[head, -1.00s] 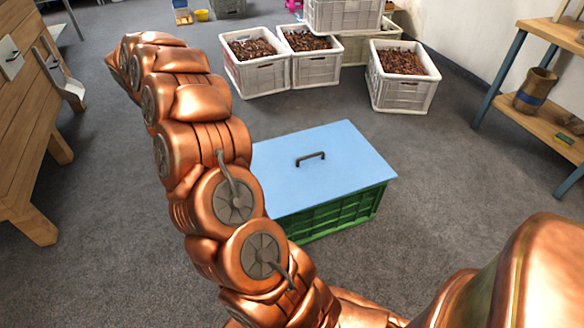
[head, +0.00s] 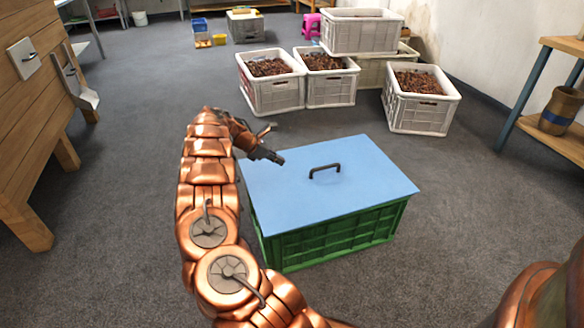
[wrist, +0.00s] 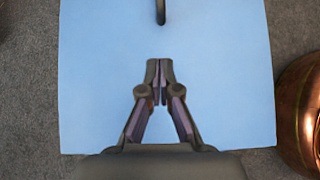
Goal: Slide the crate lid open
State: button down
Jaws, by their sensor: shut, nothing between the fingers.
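A green crate (head: 330,239) stands on the floor with a flat blue lid (head: 350,195) covering its top. A dark bar handle (head: 325,170) sits near the middle of the lid. My gripper (head: 281,159) is above the left part of the lid, to the left of the handle and apart from it. In the wrist view, my gripper (wrist: 160,62) has its fingertips together with nothing between them, over the blue lid (wrist: 95,75). The handle (wrist: 160,12) shows end-on at the top edge, straight ahead of the fingertips. The inside of the crate is hidden.
White crates of chestnuts (head: 421,112) stand behind the green crate, one with another crate (head: 360,38) stacked near it. A wooden cabinet (head: 35,120) is at the left and a shelf (head: 545,145) at the right. Grey floor (head: 130,230) around the crate is clear.

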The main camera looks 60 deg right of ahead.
jog(key=b, duration=0.4)
send_near(305, 179)
jog(key=s+d+f, duration=0.2)
jog(key=shift+s+d, duration=0.1)
jog(key=shift+d, duration=0.25)
jog(key=shift+s+d+r+b, duration=0.2)
jog(key=shift+s+d+b, duration=0.5)
jog(key=shift+d, duration=0.2)
jog(key=shift+s+d+r, duration=0.15)
jog(key=shift+s+d, duration=0.15)
jog(key=shift+d, duration=0.2)
jog(key=shift+r, duration=0.15)
